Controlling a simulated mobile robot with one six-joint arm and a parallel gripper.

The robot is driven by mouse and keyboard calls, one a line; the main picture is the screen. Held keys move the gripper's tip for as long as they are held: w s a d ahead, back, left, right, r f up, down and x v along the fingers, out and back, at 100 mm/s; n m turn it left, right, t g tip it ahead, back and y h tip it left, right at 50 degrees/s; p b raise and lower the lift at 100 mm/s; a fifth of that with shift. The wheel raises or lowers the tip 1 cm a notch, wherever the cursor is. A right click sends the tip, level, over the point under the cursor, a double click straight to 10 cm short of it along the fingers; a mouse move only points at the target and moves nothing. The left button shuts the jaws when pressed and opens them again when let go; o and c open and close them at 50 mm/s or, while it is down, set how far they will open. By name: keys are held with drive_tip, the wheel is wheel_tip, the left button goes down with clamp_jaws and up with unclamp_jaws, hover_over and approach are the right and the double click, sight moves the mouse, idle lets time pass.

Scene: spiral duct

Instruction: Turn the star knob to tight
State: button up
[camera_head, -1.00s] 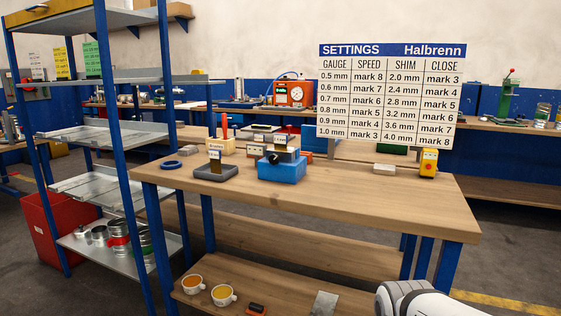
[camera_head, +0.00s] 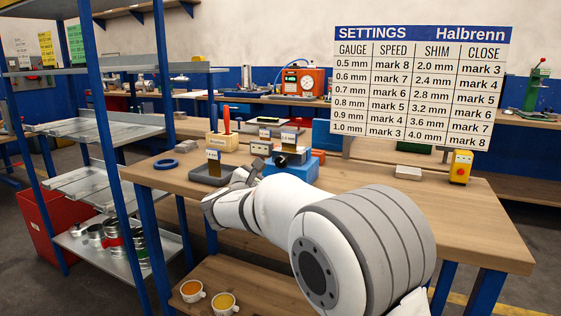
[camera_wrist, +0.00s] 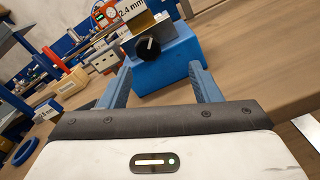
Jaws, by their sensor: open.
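A black knob (camera_wrist: 148,47) sits on the near face of a blue block (camera_wrist: 178,58) on the workbench. In the wrist view it lies ahead of my gripper (camera_wrist: 160,78), roughly between the lines of the two fingers and apart from them. My gripper is open and empty. In the head view the blue block (camera_head: 303,171) is partly hidden behind my arm, and the black knob (camera_head: 280,161) just shows above it. A metal piece with a card reading 2.4 mm (camera_wrist: 133,20) is on top of the block. I cannot read any tight mark.
A dark grey tray (camera_head: 208,175) with a card and a blue ring (camera_head: 165,164) lie left of the block. A wooden holder (camera_head: 222,145) with a red-handled tool stands behind. A yellow box with a red button (camera_head: 460,168) is at the right. The bench's right part is mostly clear.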

sight(280, 162)
drive_tip(key=shift+n+t, duration=0.3)
drive_tip(key=x, duration=0.2)
drive_tip(key=a+x, duration=0.1)
drive_tip(key=x, duration=0.3)
drive_tip(key=shift+w+a+r, duration=0.15)
drive_tip(key=shift+w, duration=0.35)
drive_tip(key=shift+w+d+y+b, duration=0.3)
drive_tip(key=shift+w, duration=0.35)
drive_tip(key=shift+c, duration=0.5)
drive_tip(key=c, duration=0.9)
